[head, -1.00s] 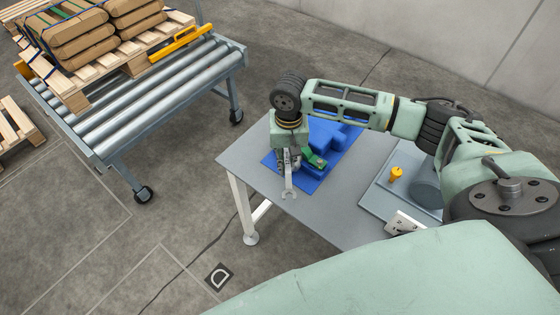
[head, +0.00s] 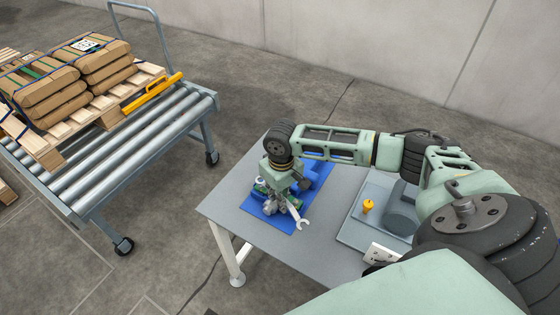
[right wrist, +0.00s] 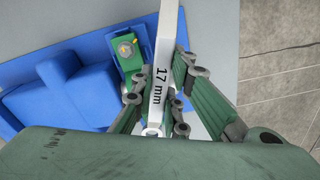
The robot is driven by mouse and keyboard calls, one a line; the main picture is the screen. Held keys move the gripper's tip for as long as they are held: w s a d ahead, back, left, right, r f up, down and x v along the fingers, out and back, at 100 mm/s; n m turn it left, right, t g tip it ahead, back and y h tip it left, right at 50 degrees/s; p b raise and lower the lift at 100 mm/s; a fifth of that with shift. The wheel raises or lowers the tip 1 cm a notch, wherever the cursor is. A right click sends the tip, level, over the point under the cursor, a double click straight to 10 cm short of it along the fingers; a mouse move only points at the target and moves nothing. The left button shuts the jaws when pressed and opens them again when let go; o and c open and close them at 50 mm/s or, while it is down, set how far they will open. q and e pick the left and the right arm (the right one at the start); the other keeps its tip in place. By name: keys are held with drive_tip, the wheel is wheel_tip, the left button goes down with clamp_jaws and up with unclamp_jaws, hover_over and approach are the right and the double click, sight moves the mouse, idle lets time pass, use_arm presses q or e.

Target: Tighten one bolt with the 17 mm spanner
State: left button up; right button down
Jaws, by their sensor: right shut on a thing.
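My right gripper (head: 281,206) is shut on a pale grey spanner (head: 299,218) low over the blue mat (head: 262,215). The spanner's open jaw sticks out to the lower right in the head view. In the right wrist view the spanner (right wrist: 163,80), marked "17 mm", lies between the gripper's green fingers (right wrist: 165,62), and its far end runs out of the top. I cannot tell whether that top is a bolt or whether the spanner touches anything. My left gripper is out of view.
Blue raised blocks (right wrist: 75,88) stand beside the green part. A roller conveyor (head: 130,150) with a loaded pallet stands left.

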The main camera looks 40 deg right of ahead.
idle(0.3)
drive_tip(key=shift+p, duration=0.35)
drive_tip(key=shift+f, duration=0.15)
drive_tip(key=shift+p, duration=0.55)
idle(0.3)
drive_tip(key=shift+f+p, duration=0.15)
drive_tip(key=shift+p, duration=0.15)
idle(0.6)
drive_tip(key=shift+f, duration=0.85)
idle(0.8)
idle(0.5)
